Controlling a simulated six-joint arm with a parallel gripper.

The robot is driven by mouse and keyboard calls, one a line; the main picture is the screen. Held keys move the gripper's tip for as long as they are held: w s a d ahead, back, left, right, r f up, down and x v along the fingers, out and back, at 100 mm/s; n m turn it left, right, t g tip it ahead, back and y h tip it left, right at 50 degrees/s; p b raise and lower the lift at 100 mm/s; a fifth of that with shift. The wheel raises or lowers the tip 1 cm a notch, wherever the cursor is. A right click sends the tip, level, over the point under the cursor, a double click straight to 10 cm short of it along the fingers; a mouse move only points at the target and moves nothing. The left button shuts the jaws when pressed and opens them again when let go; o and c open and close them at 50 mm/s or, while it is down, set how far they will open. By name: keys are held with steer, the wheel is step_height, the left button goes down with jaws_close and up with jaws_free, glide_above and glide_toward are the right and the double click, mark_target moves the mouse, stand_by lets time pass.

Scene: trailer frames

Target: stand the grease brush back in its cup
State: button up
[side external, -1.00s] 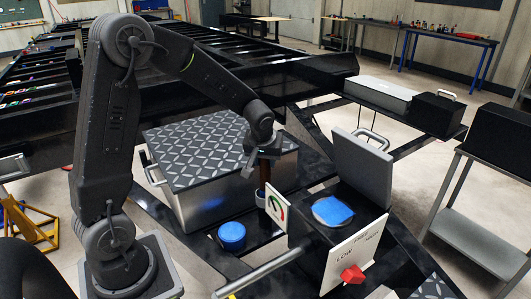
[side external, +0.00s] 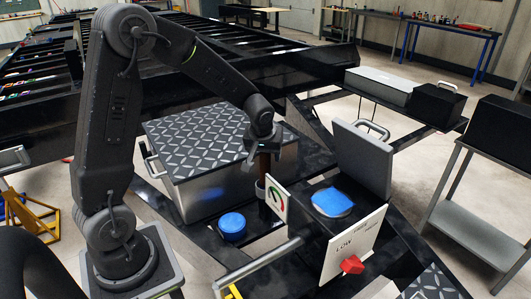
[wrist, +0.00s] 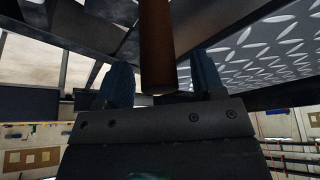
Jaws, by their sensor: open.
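The grease brush shows as a brown upright handle (side external: 264,166) below my gripper (side external: 264,150) in the side view. Its lower end goes into a small grey cup (side external: 260,188) beside the silver box; the bristles are hidden. In the wrist view the brown handle (wrist: 157,45) ends between the two blue-grey fingers of my gripper (wrist: 162,82), with a visible gap on each side. My gripper is open around the handle's top end.
A silver box with a diamond-plate lid (side external: 205,140) stands close on the left. A blue-topped round can (side external: 232,227) is in front.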

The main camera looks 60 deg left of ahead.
steer(key=v, duration=1.3)
steer(key=shift+r, duration=0.35)
steer(key=shift+s+d, duration=0.15)
steer(key=s+d+m+t+h, duration=0.1)
steer(key=s+d+m, duration=0.3)
steer(key=s, duration=0.4)
steer(key=s+d+r+m+t+h, duration=0.1)
steer(key=s+d+m+h, duration=0.1)
steer(key=s+d+m, duration=0.3)
steer(key=s+d, duration=0.2)
steer(key=s, duration=0.2)
steer(key=shift+d+r, duration=0.15)
steer(key=shift+d, duration=0.1)
steer(key=shift+s, duration=0.1)
steer(key=shift+c, duration=0.3)
stand_by(0.4)
